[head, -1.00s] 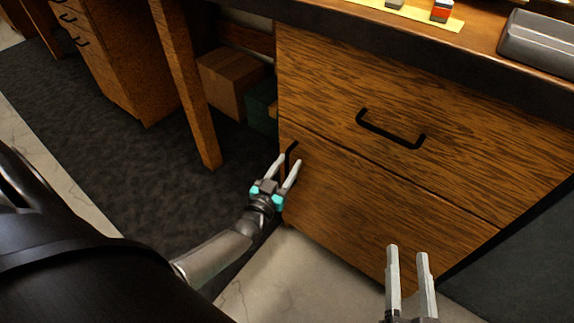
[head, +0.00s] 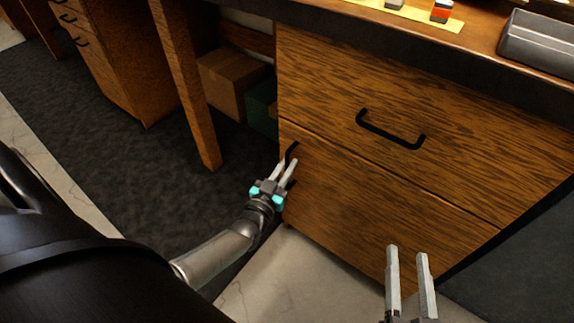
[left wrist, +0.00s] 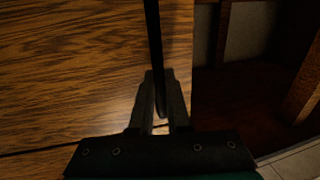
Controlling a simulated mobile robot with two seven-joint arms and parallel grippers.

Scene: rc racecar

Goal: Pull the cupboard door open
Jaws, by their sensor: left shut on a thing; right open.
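The cupboard door (head: 375,205) is the lower wooden panel under the drawer, and it looks shut. Its black handle (head: 292,153) stands upright at the door's left edge. In the left wrist view the handle (left wrist: 153,45) runs down between the fingers. My left gripper (head: 287,167) is shut on this handle; the fingers hide part of it. In the left wrist view the gripper (left wrist: 160,92) has a finger on each side of the bar. My right gripper (head: 407,250) is open and empty, in front of the door's lower right part.
The drawer (head: 430,110) above has a black handle (head: 390,130). A table leg (head: 187,90) stands left of the cupboard. A cardboard box (head: 235,82) and a green box (head: 263,105) sit behind it. Dark carpet (head: 140,185) and pale floor lie in front.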

